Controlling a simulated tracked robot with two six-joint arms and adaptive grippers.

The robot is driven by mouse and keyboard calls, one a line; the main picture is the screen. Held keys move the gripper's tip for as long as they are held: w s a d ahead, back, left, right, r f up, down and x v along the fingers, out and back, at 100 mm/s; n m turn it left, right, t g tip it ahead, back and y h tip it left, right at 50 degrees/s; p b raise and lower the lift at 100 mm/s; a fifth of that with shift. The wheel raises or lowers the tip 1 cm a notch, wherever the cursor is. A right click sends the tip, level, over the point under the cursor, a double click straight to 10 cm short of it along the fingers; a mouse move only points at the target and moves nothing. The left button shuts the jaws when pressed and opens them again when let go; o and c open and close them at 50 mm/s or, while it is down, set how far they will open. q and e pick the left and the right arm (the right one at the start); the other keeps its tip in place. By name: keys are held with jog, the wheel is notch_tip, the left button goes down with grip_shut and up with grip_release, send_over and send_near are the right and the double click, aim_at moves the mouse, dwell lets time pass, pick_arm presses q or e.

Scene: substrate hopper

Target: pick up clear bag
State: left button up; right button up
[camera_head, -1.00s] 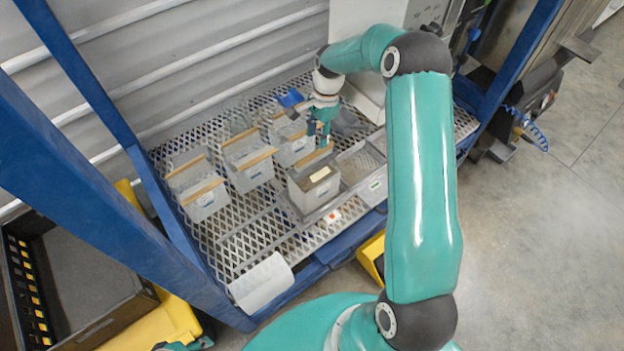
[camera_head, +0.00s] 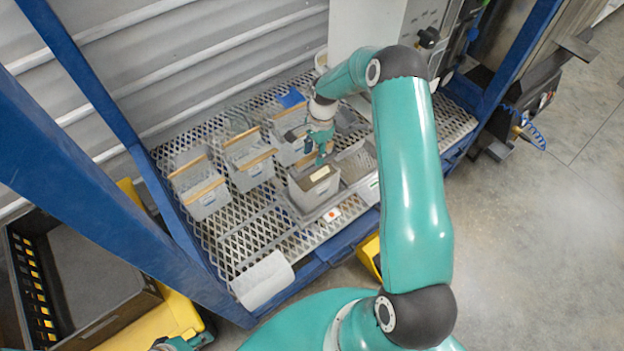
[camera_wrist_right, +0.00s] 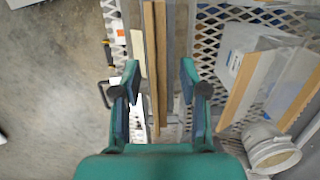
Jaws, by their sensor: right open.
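My right gripper (camera_head: 321,158) points down over the back edge of a grey bin (camera_head: 313,192) with a white label inside. In the right wrist view, my right gripper (camera_wrist_right: 160,75) is open, its fingers on either side of wooden strips (camera_wrist_right: 154,60). I see no bag gripped between them. I cannot clearly make out the clear bag; pale, see-through material (camera_wrist_right: 250,42) shows in a wood-edged bin at the right of the wrist view. A small teal and dark part, perhaps of my left gripper (camera_head: 180,343), shows at the bottom edge.
Several wood-edged grey bins (camera_head: 208,200) stand on a metal mesh shelf (camera_head: 235,215) in a blue frame (camera_head: 85,175). A blue item (camera_head: 291,97) lies at the back. A black crate (camera_head: 95,270) stands lower left.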

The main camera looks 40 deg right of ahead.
jog(key=shift+f+b, duration=0.25)
jog(key=shift+b, duration=0.15)
dwell(0.5)
grip_shut()
jog(key=shift+w+r, duration=0.1)
jog(key=shift+w, duration=0.05)
